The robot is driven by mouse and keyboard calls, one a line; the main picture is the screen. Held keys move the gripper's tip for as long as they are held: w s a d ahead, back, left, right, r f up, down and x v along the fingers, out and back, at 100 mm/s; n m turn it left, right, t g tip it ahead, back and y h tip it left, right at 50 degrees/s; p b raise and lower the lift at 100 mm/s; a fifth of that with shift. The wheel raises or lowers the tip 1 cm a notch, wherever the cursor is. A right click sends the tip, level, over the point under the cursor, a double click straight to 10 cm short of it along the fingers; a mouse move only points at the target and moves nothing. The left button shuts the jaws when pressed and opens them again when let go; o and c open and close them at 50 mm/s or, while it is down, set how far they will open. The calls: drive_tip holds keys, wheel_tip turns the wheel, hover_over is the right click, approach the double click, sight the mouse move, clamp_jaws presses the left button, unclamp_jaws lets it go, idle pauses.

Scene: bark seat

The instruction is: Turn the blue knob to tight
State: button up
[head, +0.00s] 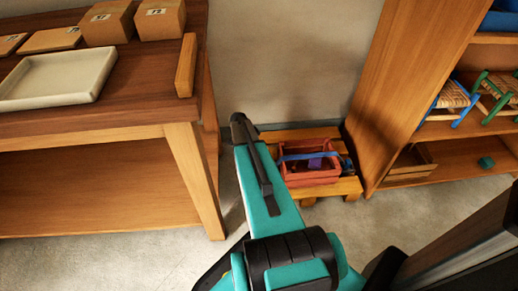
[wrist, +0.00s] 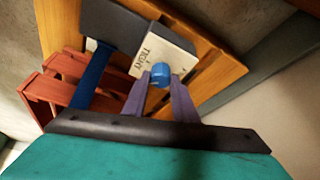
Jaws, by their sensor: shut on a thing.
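The blue knob (wrist: 161,73) sits at a white plate (wrist: 166,48) in the wrist view. Black lettering on the plate reads "TIGHT"; any other marks are too small to read. My gripper (wrist: 160,84) has two purple fingers, one on each side of the knob, and it is shut on the knob. The knob's lower side is partly hidden by the fingers, and its pointing direction cannot be told. In the head view the knob and my fingertips cannot be made out.
A dark grey block (wrist: 125,27) adjoins the plate. A workbench (head: 120,122) is left, shelves with small chairs (head: 453,97) right. Floor in front is bare.

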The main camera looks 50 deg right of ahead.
drive_tip(key=m, duration=0.2)
drive_tip(key=m+g+y, duration=0.1)
drive_tip(key=m, duration=0.1)
drive_tip(key=shift+w+d+g+p, duration=0.1)
drive_tip(key=shift+w+g+p, duration=0.05)
drive_tip(key=shift+g+p, duration=0.2)
drive_tip(key=shift+m+g+y+p, duration=0.35)
drive_tip(key=shift+m+y, duration=0.05)
drive_tip(key=shift+m, duration=1.4)
drive_tip(key=o, duration=1)
drive_tip(key=shift+o, duration=0.2)
drive_tip(key=shift+r, duration=0.1)
drive_tip(key=p+v, duration=0.3)
drive_tip(key=v, duration=1)
drive_tip(key=shift+w+r, duration=0.15)
drive_tip(key=shift+r, duration=0.1)
